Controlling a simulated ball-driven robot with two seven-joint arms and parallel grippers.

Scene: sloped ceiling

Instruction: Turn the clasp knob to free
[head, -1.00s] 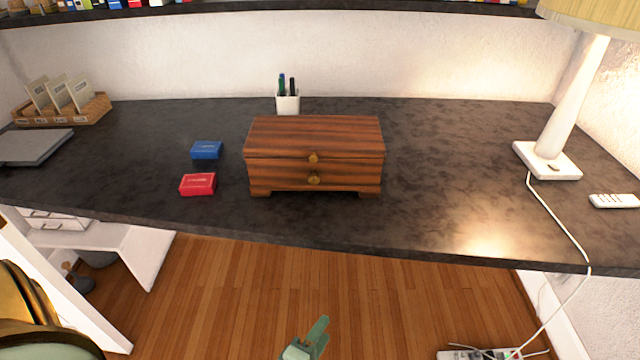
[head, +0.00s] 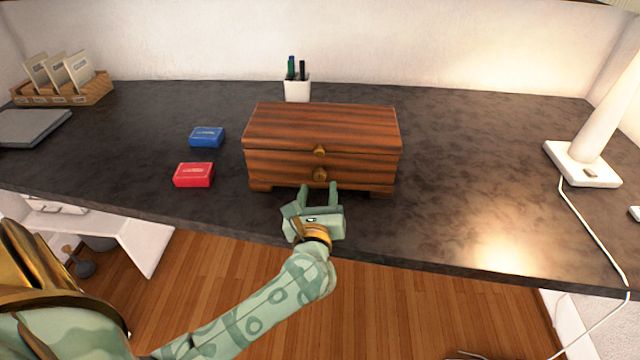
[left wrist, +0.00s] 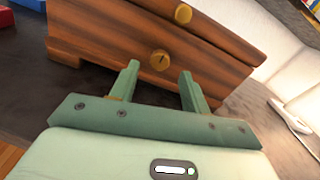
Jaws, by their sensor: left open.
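A wooden box (head: 280,162) with a closed lid stands on the dark desk; it also shows in the left wrist view (left wrist: 120,40). Two round brass knobs sit on its front: the upper clasp knob (head: 319,151) at the lid's edge and the lower knob (head: 319,174) on the drawer front. In the left wrist view the clasp knob (left wrist: 183,14) is near the top and the lower knob (left wrist: 160,60) is beyond the fingers. My left gripper (head: 319,188) is open and empty, just in front of the box and below the lower knob. My right gripper is not in view.
A red box (head: 194,175) and a blue box (head: 207,137) lie left of the wooden box. A white pen cup (head: 297,90) stands behind it. A lamp (head: 582,165) with a cord stands at right. The desk between box and lamp is clear.

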